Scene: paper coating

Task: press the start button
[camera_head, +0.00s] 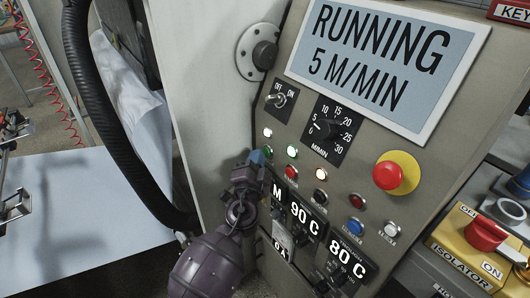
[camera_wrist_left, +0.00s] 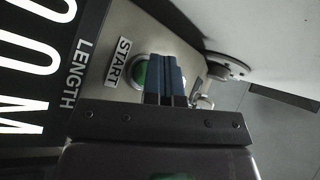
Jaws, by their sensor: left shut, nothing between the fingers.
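The start button (camera_wrist_left: 139,76) is round and green in a metal ring, beside a START label (camera_wrist_left: 117,62) in the left wrist view. My left gripper (camera_wrist_left: 166,75) is shut and empty, its blue fingertips covering part of the button. I cannot tell whether they press it. In the head view my left gripper (camera_head: 257,158) reaches up to the left side of the grey control panel (camera_head: 285,48), hiding the start button there. The panel's display (camera_head: 380,62) reads RUNNING 5 M/MIN. My right gripper is not in view.
Close by are an off/on toggle (camera_head: 279,98), a speed dial (camera_head: 326,128), several small lamps and buttons, and a red button on yellow (camera_head: 388,175). A yellow isolator box (camera_head: 470,247) stands at right. A black hose (camera_head: 110,120) and white sheet (camera_head: 85,215) lie left.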

